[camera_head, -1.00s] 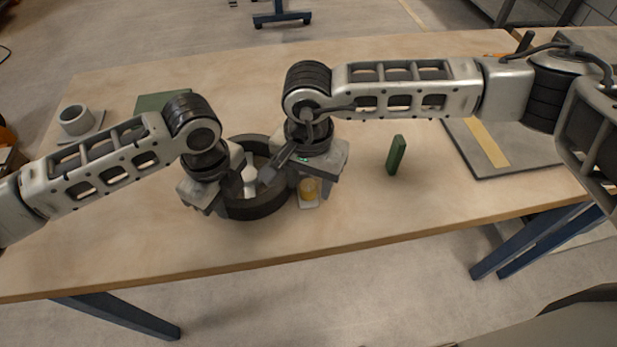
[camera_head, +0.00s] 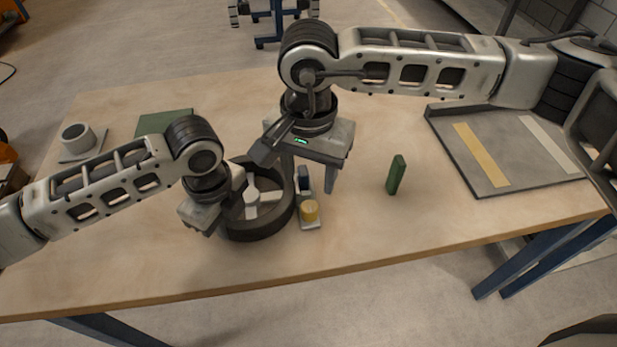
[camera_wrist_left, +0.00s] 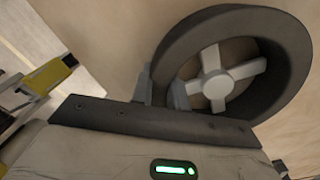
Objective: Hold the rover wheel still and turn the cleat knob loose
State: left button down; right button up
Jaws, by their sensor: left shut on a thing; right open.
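The rover wheel (camera_head: 262,226) is a dark ring with pale spokes and a pale hub, lying on the table. My left gripper (camera_head: 226,205) is shut on the near-left part of its rim. The rim also shows between its fingers in the left wrist view (camera_wrist_left: 160,92). The left finger is partly hidden.
A green block (camera_head: 396,175) stands upright to the right. A grey tray (camera_head: 468,168) with yellow and white strips lies at the right. A grey cup (camera_head: 78,137) and a flat green pad (camera_head: 163,123) are at the back left. The table's front is clear.

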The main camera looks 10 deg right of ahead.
pick_arm(q)
jog(key=c, duration=1.3)
grip_release()
